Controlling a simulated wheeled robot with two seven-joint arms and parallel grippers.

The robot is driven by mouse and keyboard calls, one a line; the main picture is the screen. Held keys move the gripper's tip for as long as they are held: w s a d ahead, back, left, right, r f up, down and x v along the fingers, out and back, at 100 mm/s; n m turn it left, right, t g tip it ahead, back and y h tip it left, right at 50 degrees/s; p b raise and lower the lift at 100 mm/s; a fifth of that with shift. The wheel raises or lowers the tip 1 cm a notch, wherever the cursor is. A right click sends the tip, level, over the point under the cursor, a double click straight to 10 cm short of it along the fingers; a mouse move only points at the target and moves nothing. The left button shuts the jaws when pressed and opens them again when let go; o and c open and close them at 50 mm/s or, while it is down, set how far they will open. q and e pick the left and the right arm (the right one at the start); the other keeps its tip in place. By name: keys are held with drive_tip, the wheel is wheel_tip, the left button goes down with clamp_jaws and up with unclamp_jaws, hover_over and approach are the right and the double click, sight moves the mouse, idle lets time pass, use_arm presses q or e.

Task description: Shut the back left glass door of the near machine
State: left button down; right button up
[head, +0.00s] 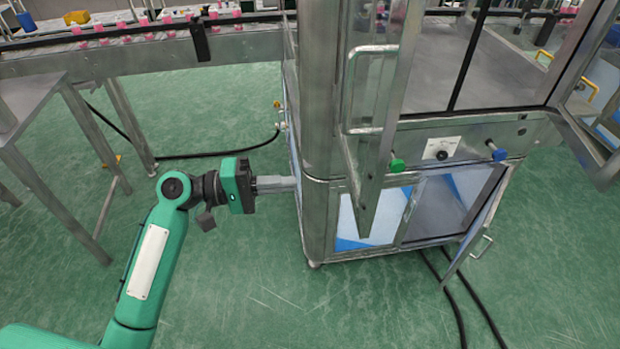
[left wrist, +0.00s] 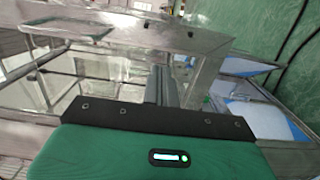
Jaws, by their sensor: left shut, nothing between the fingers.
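The near machine (head: 318,120) is a steel cabinet with glass doors. A glass door (head: 372,190) with a steel frame and bar handle (head: 350,92) stands open at the machine's left corner, swung toward me; I cannot tell for certain if it is the back left one. My left gripper (head: 290,184) is shut and empty, pointing right at the machine's left side, low beside the corner post. Whether it touches is unclear. In the left wrist view my fingers (left wrist: 163,85) point toward a steel-framed glass panel (left wrist: 185,38). My right gripper is out of view.
Another glass door (head: 585,120) stands open at the right. A lower cabinet door (head: 482,225) is also open. A green knob (head: 397,165) and a blue knob (head: 496,150) stick out in front. A conveyor (head: 150,55) runs behind. Green floor left of the machine is mostly clear.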

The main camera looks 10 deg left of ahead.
use_arm(q)
drive_tip(key=p, duration=0.5)
approach(365, 179)
drive_tip(key=x, duration=0.5)
drive_tip(key=shift+s+d+r, duration=0.1)
drive_tip(key=shift+r, duration=0.25)
drive_tip(key=shift+f+x, duration=0.2)
drive_tip(key=shift+x, duration=0.65)
